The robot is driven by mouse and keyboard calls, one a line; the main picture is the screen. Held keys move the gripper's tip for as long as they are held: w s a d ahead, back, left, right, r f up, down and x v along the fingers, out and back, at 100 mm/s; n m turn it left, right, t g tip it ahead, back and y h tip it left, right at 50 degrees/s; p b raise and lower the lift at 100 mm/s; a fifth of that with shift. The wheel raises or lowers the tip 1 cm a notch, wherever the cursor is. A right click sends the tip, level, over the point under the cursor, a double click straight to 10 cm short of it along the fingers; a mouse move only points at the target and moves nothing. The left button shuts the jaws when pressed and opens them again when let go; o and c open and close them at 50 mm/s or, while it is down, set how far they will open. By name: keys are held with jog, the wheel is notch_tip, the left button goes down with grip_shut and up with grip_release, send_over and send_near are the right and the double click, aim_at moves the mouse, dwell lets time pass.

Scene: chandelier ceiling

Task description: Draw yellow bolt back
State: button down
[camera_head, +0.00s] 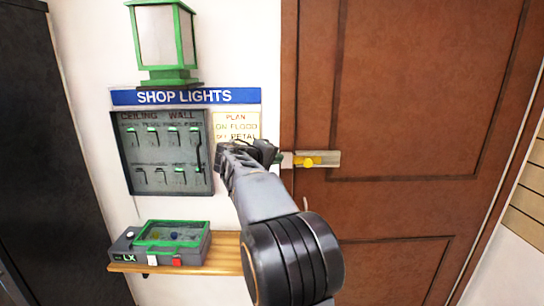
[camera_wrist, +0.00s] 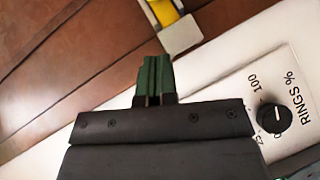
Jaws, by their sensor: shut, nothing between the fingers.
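The yellow bolt (camera_head: 306,161) sits on a pale metal plate (camera_head: 332,159) across the left edge of the brown door, at mid-height. In the wrist view a part of the yellow bolt (camera_wrist: 163,11) shows at the top, beside a pale metal piece (camera_wrist: 181,36). My gripper (camera_head: 272,152) is just left of the bolt in the head view, over the door frame. In the wrist view my gripper's green fingers (camera_wrist: 154,75) are together with nothing between them. They appear apart from the bolt, which lies beyond their tips. My arm hides part of the wall and door below.
A dial (camera_wrist: 273,119) marked "RINGS %" is on a white panel at the wrist view's right. Left of my gripper is a switch panel (camera_head: 160,182) under a blue "SHOP LIGHTS" sign (camera_head: 186,97). A grey box (camera_head: 160,244) rests on a wooden shelf (camera_head: 226,262).

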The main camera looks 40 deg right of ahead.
aim_at(298, 162)
jog(key=d, duration=0.2)
jog(key=d+f+p, duration=0.1)
jog(key=d, duration=0.1)
jog(key=s+d+f+p, duration=0.1)
jog(key=d, duration=0.2)
jog(key=shift+f, duration=0.2)
jog(key=shift+s+d+f, duration=0.3)
jog(key=shift+s+d, duration=0.1)
jog(key=shift+d, duration=0.05)
